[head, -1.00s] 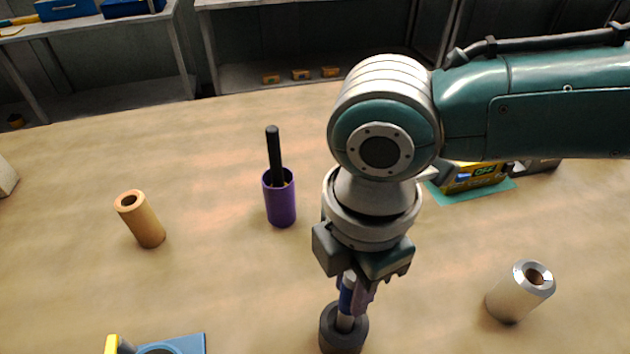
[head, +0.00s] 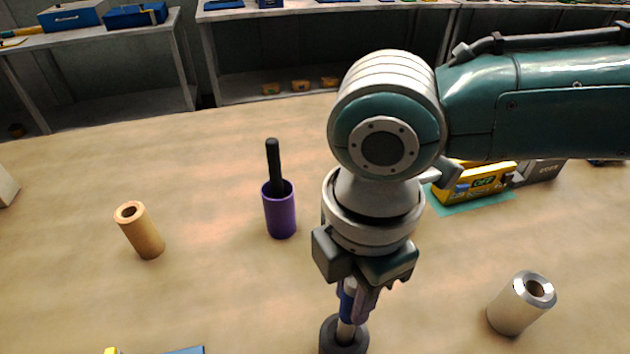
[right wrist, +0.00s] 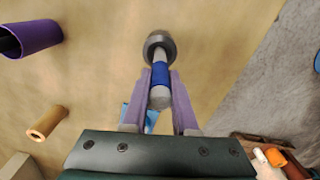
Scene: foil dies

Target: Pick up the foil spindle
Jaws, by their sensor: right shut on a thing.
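The foil spindle is a silver rod with a blue band (head: 347,306) and a dark round collar (head: 343,336) at its lower end. It stands about upright at the bottom edge of the head view, partly cut off. My right gripper (head: 352,300) is above the collar, its purple fingers shut on the rod around the blue band. The right wrist view shows the blue band (right wrist: 161,75) between the fingers (right wrist: 160,88), with the collar (right wrist: 159,44) beyond their tips. I cannot tell if the collar touches the table. My left gripper is not in view.
A purple cup (head: 280,212) with a black rod stands left of my right gripper. A tan tube (head: 140,231) is farther left. A silver roll (head: 520,304) stands at the right. A yellow device (head: 478,182) reading OFF sits behind my arm. Bare table lies between them.

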